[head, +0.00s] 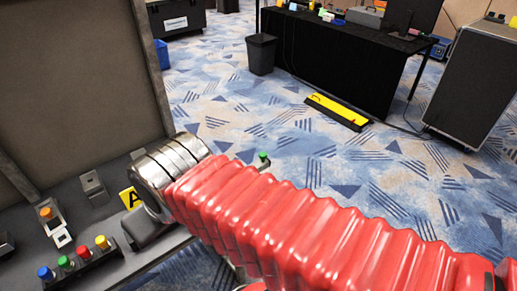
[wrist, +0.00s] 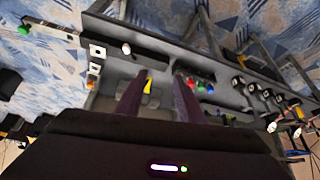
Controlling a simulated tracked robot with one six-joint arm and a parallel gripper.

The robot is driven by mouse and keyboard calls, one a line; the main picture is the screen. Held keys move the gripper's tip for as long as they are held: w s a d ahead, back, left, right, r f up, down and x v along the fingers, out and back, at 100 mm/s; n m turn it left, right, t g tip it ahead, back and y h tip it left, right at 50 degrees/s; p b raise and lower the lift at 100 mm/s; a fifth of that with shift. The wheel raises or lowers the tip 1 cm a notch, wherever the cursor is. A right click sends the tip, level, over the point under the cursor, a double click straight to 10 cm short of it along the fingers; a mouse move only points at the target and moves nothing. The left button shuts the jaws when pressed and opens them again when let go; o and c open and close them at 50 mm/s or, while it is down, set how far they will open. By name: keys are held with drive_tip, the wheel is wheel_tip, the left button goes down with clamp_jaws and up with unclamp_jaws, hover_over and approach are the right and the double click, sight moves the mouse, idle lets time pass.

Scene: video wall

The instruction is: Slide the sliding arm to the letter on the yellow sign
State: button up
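The yellow sign (head: 129,197) on the grey panel at the left of the head view bears a black letter A. A small yellow patch (wrist: 147,86), which looks like this sign, shows between my fingers in the wrist view. My gripper (wrist: 158,77) is open, with two dark fingers apart and nothing seen between them but the panel behind. In the wrist view a white knob (wrist: 126,48) stands by a long dark strip on the panel. I cannot tell for sure whether this is the sliding arm. My red arm hides much of the panel in the head view.
A row of blue, green, red and yellow buttons (head: 74,258) sits on the panel's near side. A green knob (head: 263,155) shows beyond my arm. Several plugs and cables (wrist: 270,95) are at the wrist view's right. Carpet lies beyond, with a black bin (head: 261,54).

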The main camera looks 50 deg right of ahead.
drive_tip(key=shift+o, duration=0.8)
drive_tip(key=shift+w+d, duration=0.1)
drive_tip(key=shift+w, duration=0.05)
drive_tip(key=shift+o, duration=0.2)
drive_tip(key=w+d+f+m+t+h, duration=0.1)
drive_tip(key=w+d+f, duration=0.3)
drive_tip(key=w+d, duration=0.9)
drive_tip(key=shift+d+m+t+h, duration=0.15)
drive_tip(key=shift+m+t+h, duration=0.35)
drive_tip(key=shift+h, duration=0.4)
drive_tip(key=w+d+f+t+h, duration=0.1)
drive_tip(key=w+d+f, duration=0.1)
drive_tip(key=d+f, duration=0.35)
drive_tip(key=w+d+f+m+t+h, duration=0.1)
drive_tip(key=w+d+f, duration=0.1)
drive_tip(key=d, duration=0.6)
drive_tip(key=w+d+f+t+h, duration=0.1)
drive_tip(key=w+d+f, duration=0.15)
drive_tip(key=d, duration=0.45)
drive_tip(key=s+d+f+m+t+h, duration=0.4)
drive_tip(key=s+d+f, duration=0.6)
drive_tip(key=s+f, duration=0.2)
drive_tip(key=s, duration=0.2)
drive_tip(key=shift+s+d+f+h, duration=0.15)
drive_tip(key=shift+s+d+h, duration=0.15)
drive_tip(key=shift+s, duration=0.1)
